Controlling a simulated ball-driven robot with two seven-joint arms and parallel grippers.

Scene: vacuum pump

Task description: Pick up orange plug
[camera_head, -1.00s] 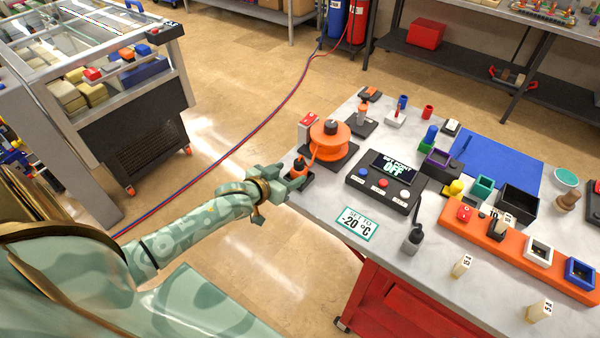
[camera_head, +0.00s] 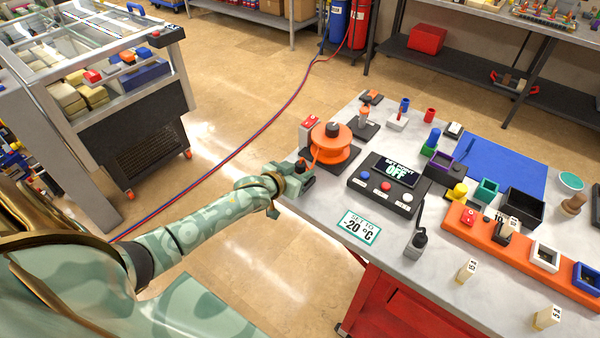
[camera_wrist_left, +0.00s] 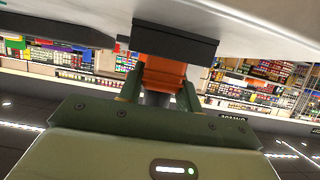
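The orange plug (camera_wrist_left: 162,72) shows in the left wrist view between the two fingers of my left gripper (camera_wrist_left: 160,88). A black block (camera_wrist_left: 172,42) adjoins it. The fingers stand close on either side of the plug; I cannot tell whether they press on it. My right gripper is in neither view.
A black control box (camera_head: 388,183) with a display reading OFF is to the right. A "-20 °C" card (camera_head: 358,227) lies near the front edge.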

